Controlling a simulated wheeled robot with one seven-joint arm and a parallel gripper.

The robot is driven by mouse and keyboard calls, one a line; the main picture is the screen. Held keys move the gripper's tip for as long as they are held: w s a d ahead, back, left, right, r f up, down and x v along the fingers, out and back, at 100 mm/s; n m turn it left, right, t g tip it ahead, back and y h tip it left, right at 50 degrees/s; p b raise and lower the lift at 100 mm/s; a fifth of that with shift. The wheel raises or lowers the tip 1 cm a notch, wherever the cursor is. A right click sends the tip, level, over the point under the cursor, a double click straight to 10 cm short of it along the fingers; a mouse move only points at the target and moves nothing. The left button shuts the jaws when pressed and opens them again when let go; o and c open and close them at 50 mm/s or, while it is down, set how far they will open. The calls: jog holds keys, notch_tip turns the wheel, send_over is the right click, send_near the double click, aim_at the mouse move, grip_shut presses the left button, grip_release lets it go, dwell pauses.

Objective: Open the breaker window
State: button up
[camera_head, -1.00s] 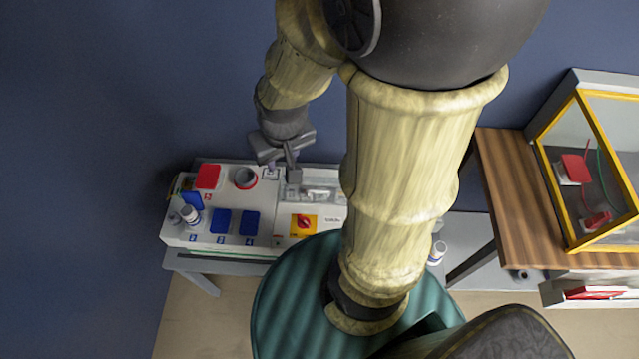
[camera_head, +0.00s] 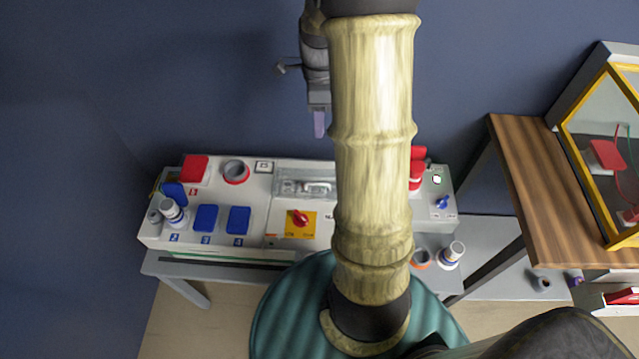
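The breaker window (camera_head: 288,182) is a clear grey cover in the middle of the white socket box (camera_head: 265,215), with pale breaker parts showing behind it. It looks closed, and my arm hides the area to its right. My gripper (camera_head: 319,122) points down above the window's right part in the picture, against the blue wall, and looks apart from it. It is seen edge-on and partly behind my arm, so the gap between its fingers does not show.
The box carries a red rotary switch (camera_head: 300,218) on a yellow plate, blue socket covers (camera_head: 206,218), a red cover (camera_head: 195,169) and a round socket (camera_head: 236,172). A wooden table (camera_head: 530,190) with a yellow-framed case (camera_head: 580,135) stands at the right.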

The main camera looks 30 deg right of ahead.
aim_at(319, 183)
jog(key=shift+d+f+m, duration=0.15)
jog(key=shift+d+m, duration=0.1)
jog(key=shift+m, duration=0.15)
jog(key=s+f, duration=0.1)
jog(key=f, duration=0.4)
jog(key=s+a+f+b, duration=0.1)
jog(key=f, duration=0.5)
jog(key=a+f+b, duration=0.1)
jog(key=f, duration=0.5)
jog(key=shift+s, duration=0.4)
grip_shut()
